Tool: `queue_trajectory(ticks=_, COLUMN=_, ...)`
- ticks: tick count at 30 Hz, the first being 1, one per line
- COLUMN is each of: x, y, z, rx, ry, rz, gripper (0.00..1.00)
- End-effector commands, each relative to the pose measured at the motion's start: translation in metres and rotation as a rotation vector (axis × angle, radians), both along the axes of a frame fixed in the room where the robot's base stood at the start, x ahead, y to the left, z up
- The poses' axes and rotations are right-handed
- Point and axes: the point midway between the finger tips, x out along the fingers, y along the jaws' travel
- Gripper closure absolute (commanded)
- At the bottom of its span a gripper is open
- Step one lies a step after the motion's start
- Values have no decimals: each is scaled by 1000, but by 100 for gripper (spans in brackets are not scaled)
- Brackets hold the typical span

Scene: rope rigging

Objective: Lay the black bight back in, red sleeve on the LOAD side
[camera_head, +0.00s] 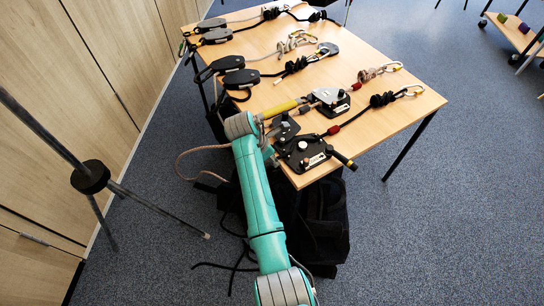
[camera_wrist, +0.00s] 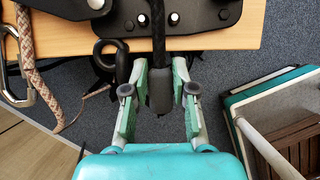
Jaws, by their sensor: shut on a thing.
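A black rigging device (camera_head: 300,152) with a black-and-yellow handle sits at the table's near corner. Black rope leaves it to the right, with a red sleeve (camera_head: 333,130) close to the device, then a dark knot (camera_head: 382,99) and a carabiner (camera_head: 413,91). My gripper (camera_wrist: 160,98) is shut on the black rope (camera_wrist: 158,45), on a thick dark sleeve-like part that shows between the fingers. In the wrist view the rope runs from the fingers up over the device's dark plate (camera_wrist: 195,14). I cannot read a LOAD mark. My arm hides part of the device's left side.
A second device (camera_head: 328,97) with tan rope and its own red sleeve sits just behind. Several black pulleys and knotted ropes fill the table's far part. Bare table (camera_head: 405,112) shows at right. A dark bag (camera_head: 325,215) lies below; a stand (camera_head: 91,177) is at left.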

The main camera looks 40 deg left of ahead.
Motion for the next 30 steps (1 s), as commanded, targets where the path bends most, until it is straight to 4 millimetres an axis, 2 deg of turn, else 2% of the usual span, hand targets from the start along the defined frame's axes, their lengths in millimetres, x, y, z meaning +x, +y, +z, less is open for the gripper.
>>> queue_trajectory(ticks=1, x=0, y=0, z=-1, rx=0, ry=0, rz=0, gripper=100)
queue_trajectory(ticks=2, x=0, y=0, z=-1, rx=0, ry=0, rz=0, gripper=69)
queue_trajectory(ticks=5, x=0, y=0, z=-1, rx=0, ry=0, rz=0, gripper=44)
queue_trajectory(ticks=17, x=-2, y=1, z=4, rx=0, ry=0, rz=0, gripper=44)
queue_trajectory(ticks=22, x=-11, y=5, z=26, rx=2, ry=-2, rz=0, gripper=44)
queue_trajectory(ticks=30, x=-31, y=14, z=76, rx=2, ry=-2, rz=1, gripper=44)
